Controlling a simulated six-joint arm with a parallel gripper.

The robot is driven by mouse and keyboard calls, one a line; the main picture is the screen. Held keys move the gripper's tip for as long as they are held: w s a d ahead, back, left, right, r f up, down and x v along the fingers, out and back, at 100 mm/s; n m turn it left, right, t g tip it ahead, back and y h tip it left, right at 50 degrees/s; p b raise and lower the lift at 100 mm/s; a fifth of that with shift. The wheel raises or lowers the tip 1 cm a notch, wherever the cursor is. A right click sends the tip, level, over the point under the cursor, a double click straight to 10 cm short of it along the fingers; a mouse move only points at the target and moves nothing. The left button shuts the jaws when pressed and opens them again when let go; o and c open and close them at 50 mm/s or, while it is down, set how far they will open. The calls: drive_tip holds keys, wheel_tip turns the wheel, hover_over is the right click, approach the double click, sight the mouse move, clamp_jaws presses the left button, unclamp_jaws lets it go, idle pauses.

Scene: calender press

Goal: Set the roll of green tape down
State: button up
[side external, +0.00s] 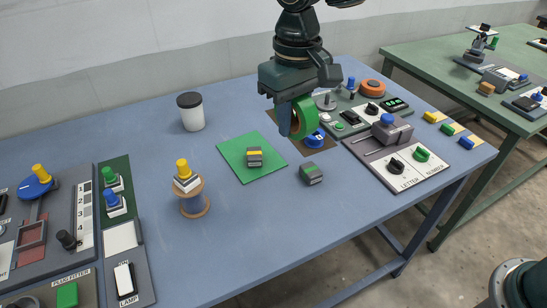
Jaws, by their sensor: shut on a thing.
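The roll of green tape (304,117) is upright between the fingers of my gripper (292,118) in the side external view. My gripper points down and is shut on the roll. The roll is over the right part of the blue table, near a brown square mat (323,149). It appears to be above the surface, but the exact gap cannot be told. My fingers partly hide the roll.
A green square mat (233,155) bears a grey block with a yellow stripe (254,157). A grey block with a green stripe (311,174) lies nearby. The front middle table is clear.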

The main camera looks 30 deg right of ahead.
drive_tip(key=n, duration=0.2)
hover_over(247, 233)
drive_tip(key=shift+a+f, duration=0.1)
drive_tip(key=shift+f, duration=0.05)
drive_tip(key=shift+f, duration=0.1)
wheel_tip(247, 233, down, 20)
drive_tip(key=shift+r, duration=0.1)
idle(0.8)
drive_tip(key=o, duration=1)
wheel_tip(247, 233, up, 12)
idle(0.4)
